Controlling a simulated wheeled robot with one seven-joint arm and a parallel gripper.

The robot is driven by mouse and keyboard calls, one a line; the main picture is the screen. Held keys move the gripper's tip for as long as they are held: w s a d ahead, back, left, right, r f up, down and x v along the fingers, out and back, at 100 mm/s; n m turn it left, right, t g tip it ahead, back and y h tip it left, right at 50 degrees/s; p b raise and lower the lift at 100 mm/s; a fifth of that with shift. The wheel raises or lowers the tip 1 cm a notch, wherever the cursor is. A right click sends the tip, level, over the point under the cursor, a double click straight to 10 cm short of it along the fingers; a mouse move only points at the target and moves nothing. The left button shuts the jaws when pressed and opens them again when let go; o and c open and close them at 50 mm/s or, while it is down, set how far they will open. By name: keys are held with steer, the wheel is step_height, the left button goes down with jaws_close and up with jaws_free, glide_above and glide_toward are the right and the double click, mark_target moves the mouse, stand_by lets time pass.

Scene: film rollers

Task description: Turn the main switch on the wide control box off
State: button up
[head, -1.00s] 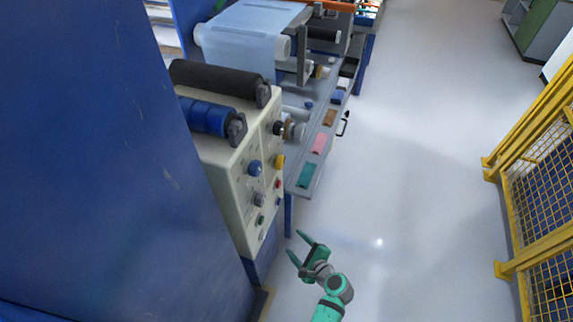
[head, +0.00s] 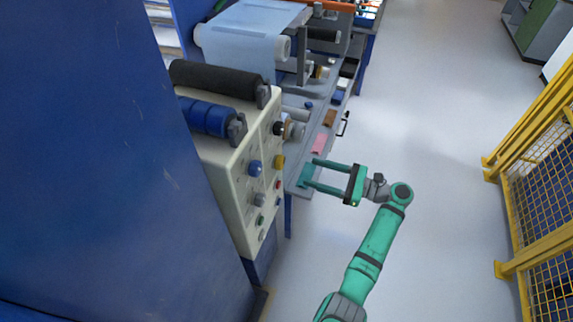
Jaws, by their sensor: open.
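The wide control box (head: 232,190) is cream coloured and stands at centre left, its front panel facing right. The panel carries several knobs and buttons: a black knob (head: 279,128) at the top, a large blue knob (head: 255,168), a yellow knob (head: 279,161), a grey knob (head: 260,199) and smaller red and green ones. I cannot tell which is the main switch. My gripper (head: 309,174) is green, open and empty. Its two fingers point left toward the panel, apart from the knobs by a gap, and overlap the tray shelf in the picture.
Black (head: 218,79) and blue (head: 205,116) rollers lie on top of the box. A grey shelf (head: 325,115) with coloured pads runs behind it. A blue wall (head: 90,170) fills the left. Yellow fencing (head: 540,190) stands at right, with clear floor (head: 430,130) between.

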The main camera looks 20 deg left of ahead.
mark_target(284, 164)
steer(key=a, duration=1)
steer(key=shift+w+a, duration=0.15)
steer(key=shift+a, duration=0.15)
steer(key=c, duration=1)
steer(key=shift+c, duration=0.2)
steer(key=shift+n, duration=0.3)
steer(key=n, duration=1.3)
steer(key=shift+n, duration=0.3)
